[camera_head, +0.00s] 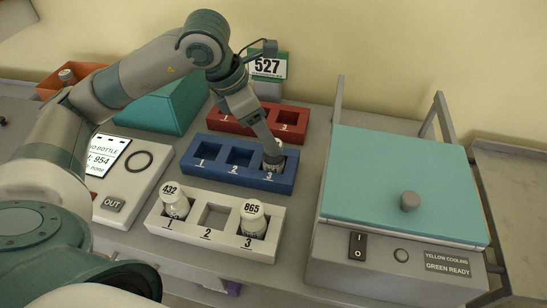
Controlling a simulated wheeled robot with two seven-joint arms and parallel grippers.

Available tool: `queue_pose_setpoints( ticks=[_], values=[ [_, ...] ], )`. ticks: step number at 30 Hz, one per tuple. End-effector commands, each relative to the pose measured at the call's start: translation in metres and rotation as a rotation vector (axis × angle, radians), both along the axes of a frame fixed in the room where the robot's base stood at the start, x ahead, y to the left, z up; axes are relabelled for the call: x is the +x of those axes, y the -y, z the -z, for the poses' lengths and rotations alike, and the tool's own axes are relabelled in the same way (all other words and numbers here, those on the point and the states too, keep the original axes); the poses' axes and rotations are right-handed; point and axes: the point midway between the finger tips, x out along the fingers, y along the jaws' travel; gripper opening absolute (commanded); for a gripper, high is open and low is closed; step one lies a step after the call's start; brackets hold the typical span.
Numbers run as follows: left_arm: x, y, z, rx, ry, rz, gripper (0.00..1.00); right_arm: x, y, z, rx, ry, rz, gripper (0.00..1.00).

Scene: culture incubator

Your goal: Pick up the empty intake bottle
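My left arm reaches in from the left, and its gripper (271,150) points down into slot 3 of the blue rack (225,177). A small pale bottle (272,164) sits at that slot, right at the fingertips. The fingers overlap it, so I cannot tell whether they are closed on it or just around it. Two white capped bottles stand in the white rack (200,236): bottle 432 (175,205) in slot 1 and bottle 865 (252,222) in slot 3. No bottle shows in white slot 2. I cannot see which bottle is empty. My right gripper is not in view.
A red rack (232,127) and a 527 sign (268,66) stand behind. A teal-lidded machine (400,185) is at right.

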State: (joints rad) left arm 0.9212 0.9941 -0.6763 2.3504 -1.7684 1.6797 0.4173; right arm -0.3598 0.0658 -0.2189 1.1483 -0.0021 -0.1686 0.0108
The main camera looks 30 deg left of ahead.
Motion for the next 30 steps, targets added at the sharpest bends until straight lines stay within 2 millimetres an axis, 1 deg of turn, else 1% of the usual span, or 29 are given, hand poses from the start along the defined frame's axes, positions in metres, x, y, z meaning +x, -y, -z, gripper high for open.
queue_pose_setpoints(
  ticks=[11,13,16,19,21,24,30],
  values=[
    [0.001,0.001,0.002,-0.001,-0.001,0.000,0.62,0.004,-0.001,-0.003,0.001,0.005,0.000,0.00],
    [0.002,0.003,0.006,0.000,-0.002,-0.001,0.62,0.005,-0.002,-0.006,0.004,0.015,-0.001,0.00],
    [0.004,0.007,0.014,0.000,-0.003,0.000,0.62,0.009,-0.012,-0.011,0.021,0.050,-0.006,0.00],
    [0.007,0.012,0.025,-0.001,-0.004,0.000,0.62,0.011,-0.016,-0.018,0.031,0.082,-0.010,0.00],
    [0.009,0.014,0.034,0.000,-0.004,0.000,0.62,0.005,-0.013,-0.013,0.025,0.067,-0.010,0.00],
    [0.012,0.017,0.042,-0.001,-0.001,0.001,0.62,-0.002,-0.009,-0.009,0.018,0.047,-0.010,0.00],
    [0.014,0.017,0.047,0.001,0.001,0.000,0.62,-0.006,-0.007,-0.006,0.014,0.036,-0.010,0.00]
  ],
)
